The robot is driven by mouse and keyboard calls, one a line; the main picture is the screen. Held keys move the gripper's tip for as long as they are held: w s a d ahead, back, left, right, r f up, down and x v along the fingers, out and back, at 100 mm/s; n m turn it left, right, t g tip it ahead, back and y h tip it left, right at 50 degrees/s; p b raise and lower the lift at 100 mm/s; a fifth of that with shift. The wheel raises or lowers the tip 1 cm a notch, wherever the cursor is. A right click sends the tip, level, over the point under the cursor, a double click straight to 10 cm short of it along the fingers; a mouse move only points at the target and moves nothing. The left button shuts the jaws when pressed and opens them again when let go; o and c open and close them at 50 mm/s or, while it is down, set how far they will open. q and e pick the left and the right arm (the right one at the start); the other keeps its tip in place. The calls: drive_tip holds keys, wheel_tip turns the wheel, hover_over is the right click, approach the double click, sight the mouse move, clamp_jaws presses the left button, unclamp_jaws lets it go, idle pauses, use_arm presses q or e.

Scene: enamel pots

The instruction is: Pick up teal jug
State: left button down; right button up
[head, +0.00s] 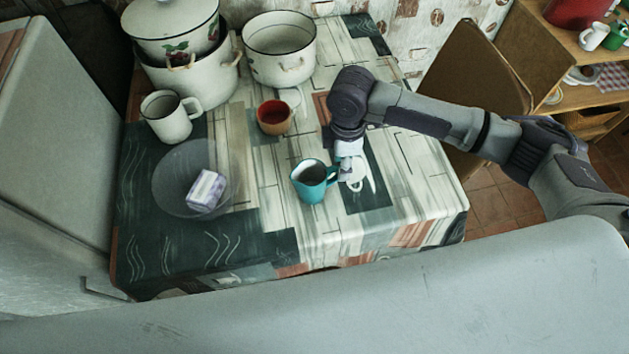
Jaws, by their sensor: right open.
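The teal jug (311,184) stands upright near the front middle of the table, with its handle towards the right. My right arm reaches in from the right, and my right gripper (349,175) points down at the jug's handle side. Its fingers are open and very close to the handle. I cannot tell whether they touch it or are around it. My left gripper does not show.
A red-brown cup (273,117) stands behind the jug. A glass plate (172,177) with a wrapped pack (206,190) lies left. A white mug (170,117) and enamel pots (279,62) stand at the back. A chair back (474,75) is beside the table. The front right tabletop is clear.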

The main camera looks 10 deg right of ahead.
wheel_tip(320, 180, down, 4)
drive_tip(key=shift+a+f, duration=0.1)
clamp_jaws()
drive_tip(key=shift+w, duration=0.1)
